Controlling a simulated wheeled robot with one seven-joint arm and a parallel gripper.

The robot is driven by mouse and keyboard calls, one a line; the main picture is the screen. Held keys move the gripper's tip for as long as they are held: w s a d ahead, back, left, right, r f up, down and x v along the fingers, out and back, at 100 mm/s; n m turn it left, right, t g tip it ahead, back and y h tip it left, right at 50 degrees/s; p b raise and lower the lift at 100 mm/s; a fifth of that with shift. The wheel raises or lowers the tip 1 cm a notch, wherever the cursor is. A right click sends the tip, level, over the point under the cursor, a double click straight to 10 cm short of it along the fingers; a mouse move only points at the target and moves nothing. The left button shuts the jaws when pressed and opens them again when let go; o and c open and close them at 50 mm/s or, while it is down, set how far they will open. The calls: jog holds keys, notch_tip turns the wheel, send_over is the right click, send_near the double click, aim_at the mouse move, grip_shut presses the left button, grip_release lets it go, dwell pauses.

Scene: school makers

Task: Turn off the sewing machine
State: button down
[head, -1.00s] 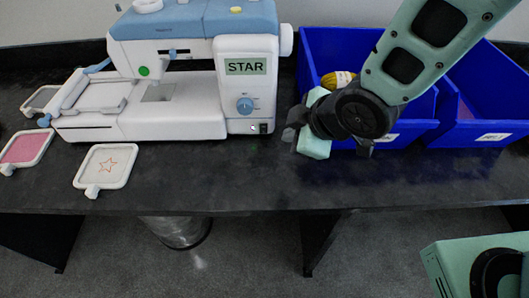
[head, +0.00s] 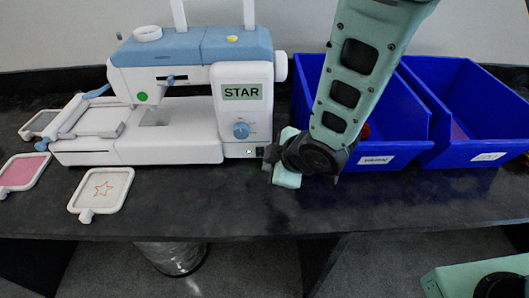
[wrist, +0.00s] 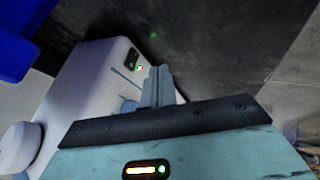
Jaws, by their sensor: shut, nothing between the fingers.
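The white and blue sewing machine (head: 185,135) stands upright on the dark table, with a "STAR" label on its right column. A small black switch (head: 260,151) sits low on that column, beside a small lit light (head: 249,151). The switch also shows in the wrist view (wrist: 132,58), with the light next to it glowing green and white. My gripper (head: 268,160) is at the machine's lower right corner, close to the switch. In the wrist view my gripper (wrist: 158,78) is shut and empty, its tips near the switch. I cannot tell whether they touch the machine.
Two blue bins (head: 385,140) (head: 480,130) stand to the right, behind my arm. Embroidery hoops (head: 103,188) (head: 20,172) lie on the table (head: 200,205) at the left. The table's front strip is clear.

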aim_at(258, 149)
jog(key=x, duration=0.3)
jog(key=shift+f, duration=0.2)
jog(key=w, duration=0.1)
jog(key=w+p, duration=0.1)
jog(key=shift+w+r, duration=0.3)
jog(key=shift+r, duration=0.1)
jog(key=shift+w, duration=0.7)
jog(key=shift+w+d, duration=0.1)
jog(key=shift+w, duration=0.2)
jog(key=shift+r, duration=0.15)
jog(key=shift+r+p, duration=0.65)
jog(key=shift+r, duration=0.1)
